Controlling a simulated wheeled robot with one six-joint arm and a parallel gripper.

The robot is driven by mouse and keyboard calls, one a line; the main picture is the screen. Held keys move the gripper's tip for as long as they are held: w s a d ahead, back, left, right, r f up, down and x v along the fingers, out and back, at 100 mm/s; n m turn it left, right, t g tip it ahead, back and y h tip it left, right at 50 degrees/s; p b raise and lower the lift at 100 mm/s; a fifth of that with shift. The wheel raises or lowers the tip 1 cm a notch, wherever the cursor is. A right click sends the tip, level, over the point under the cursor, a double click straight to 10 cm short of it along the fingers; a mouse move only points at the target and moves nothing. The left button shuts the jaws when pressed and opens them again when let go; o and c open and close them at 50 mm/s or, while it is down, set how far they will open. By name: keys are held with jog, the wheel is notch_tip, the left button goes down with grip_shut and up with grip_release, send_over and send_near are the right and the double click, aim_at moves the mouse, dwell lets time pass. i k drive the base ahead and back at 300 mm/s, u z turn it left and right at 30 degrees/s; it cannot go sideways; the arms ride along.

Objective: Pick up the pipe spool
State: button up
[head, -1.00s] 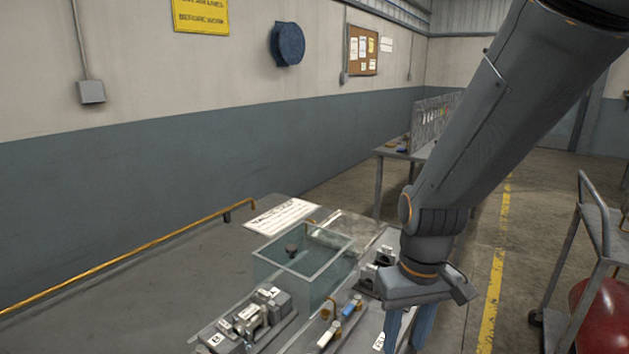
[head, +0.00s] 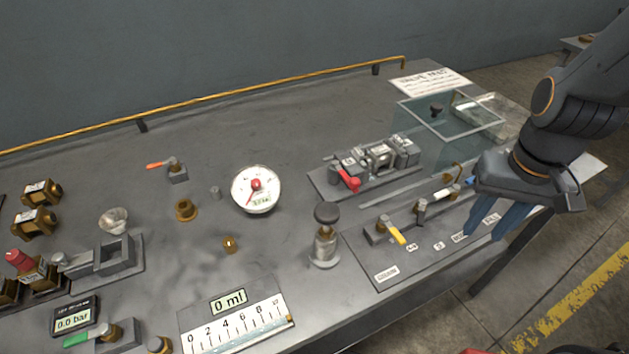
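A small brass flanged piece (head: 185,209) stands upright on the bench left of the round dial gauge; it may be the pipe spool, but I cannot tell for sure. A smaller brass fitting (head: 230,245) stands below the gauge. My gripper (head: 484,237) is at the right, over the front right edge of the bench, far from both brass pieces. Its blue fingers point down, look apart and hold nothing visible. It hides part of the valve board's right end.
The bench (head: 290,115) is clear towards the back. A dial gauge (head: 257,190), a grey plunger-topped post (head: 325,240), a valve board (head: 375,260), a glass tank (head: 445,125) and a ruled plate (head: 235,318) stand around the middle. A yellow rail (head: 250,93) runs along the back.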

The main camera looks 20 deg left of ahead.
aim_at(383, 155)
jog(key=u, duration=0.4)
jog(key=k, duration=0.8)
jog(key=z, duration=0.35)
jog(key=i, duration=1.15)
jog(key=u, duration=0.1)
